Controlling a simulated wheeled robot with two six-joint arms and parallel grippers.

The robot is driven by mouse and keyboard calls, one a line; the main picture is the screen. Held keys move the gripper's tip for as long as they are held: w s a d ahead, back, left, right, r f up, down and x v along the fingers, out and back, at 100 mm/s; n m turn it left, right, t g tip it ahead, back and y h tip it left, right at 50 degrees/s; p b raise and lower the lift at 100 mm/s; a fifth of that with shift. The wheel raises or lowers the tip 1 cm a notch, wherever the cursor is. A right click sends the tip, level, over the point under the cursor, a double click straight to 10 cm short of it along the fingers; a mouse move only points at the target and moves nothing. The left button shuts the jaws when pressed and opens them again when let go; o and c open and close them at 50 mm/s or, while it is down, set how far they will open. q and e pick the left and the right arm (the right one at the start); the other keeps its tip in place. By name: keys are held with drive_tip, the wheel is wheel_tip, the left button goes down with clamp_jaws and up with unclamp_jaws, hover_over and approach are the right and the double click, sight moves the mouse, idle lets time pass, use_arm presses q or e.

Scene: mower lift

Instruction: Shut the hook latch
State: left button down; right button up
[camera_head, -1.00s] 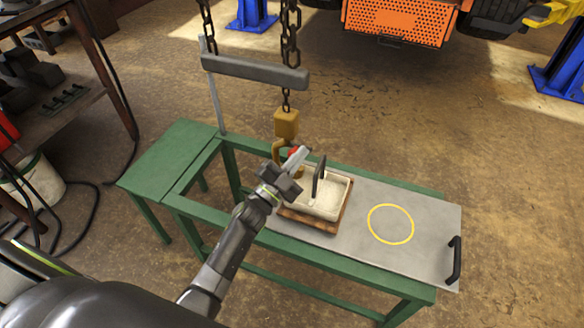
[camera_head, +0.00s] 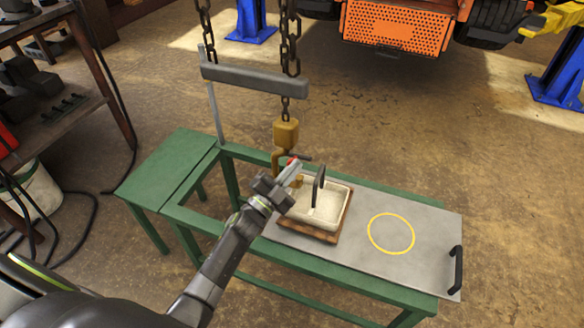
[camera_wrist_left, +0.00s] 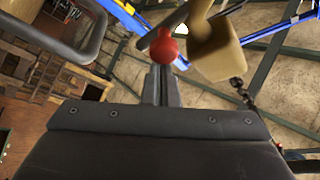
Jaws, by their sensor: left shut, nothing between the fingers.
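The yellow crane hook (camera_head: 286,133) hangs on a chain above the bench. Its curved lower part is partly hidden behind my left gripper. A red ball (camera_wrist_left: 163,48) with a dark bar, seemingly the latch lever, shows close in front of the fingers in the left wrist view; in the head view it is a small red spot (camera_head: 293,160) beside the hook. My left gripper (camera_head: 296,172) is shut and empty, just below the red ball. Whether it touches the ball, and whether the latch is closed, I cannot tell. My right gripper is not in view.
A pale tray (camera_head: 340,190) with a dark upright handle (camera_head: 318,186) sits on a wooden board close to the gripper. The grey plate (camera_head: 350,255) on the green bench (camera_head: 165,165) has a yellow ring. A grey beam (camera_head: 253,76) hangs on chains above.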

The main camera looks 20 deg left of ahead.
use_arm(q)
drive_tip(key=shift+m, duration=0.4)
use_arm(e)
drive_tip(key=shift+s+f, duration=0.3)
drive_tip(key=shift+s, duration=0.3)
use_arm(q)
drive_tip(key=shift+f+m+g+h+p, duration=0.2)
drive_tip(key=shift+m+g+h+p, duration=0.1)
drive_tip(key=shift+p, duration=0.05)
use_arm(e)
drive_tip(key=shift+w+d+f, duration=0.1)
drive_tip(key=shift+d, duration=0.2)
